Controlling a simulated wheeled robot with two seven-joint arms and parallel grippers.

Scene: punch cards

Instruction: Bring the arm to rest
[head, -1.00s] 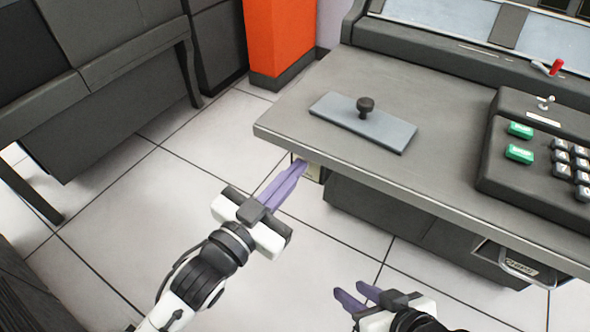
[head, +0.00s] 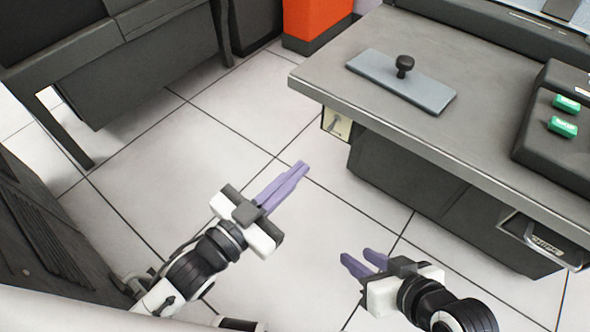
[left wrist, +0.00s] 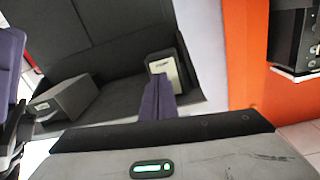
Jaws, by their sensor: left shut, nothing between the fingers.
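My left gripper (head: 283,187) is shut and empty, its purple fingers together over the open floor left of the desk. The shut fingers also show in the left wrist view (left wrist: 157,100). My right gripper (head: 363,264) is below and right of it in the head view, its two purple fingers apart with nothing between them. Both grippers are clear of the desk and touch nothing that I can see.
The grey desk (head: 330,75) holds a flat plate (head: 425,92) with a black knob (head: 404,65) and a console with green buttons (head: 563,127). A small light box (head: 336,124) sits under its edge. Dark cabinets stand at left; tiled floor (head: 150,170) lies between.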

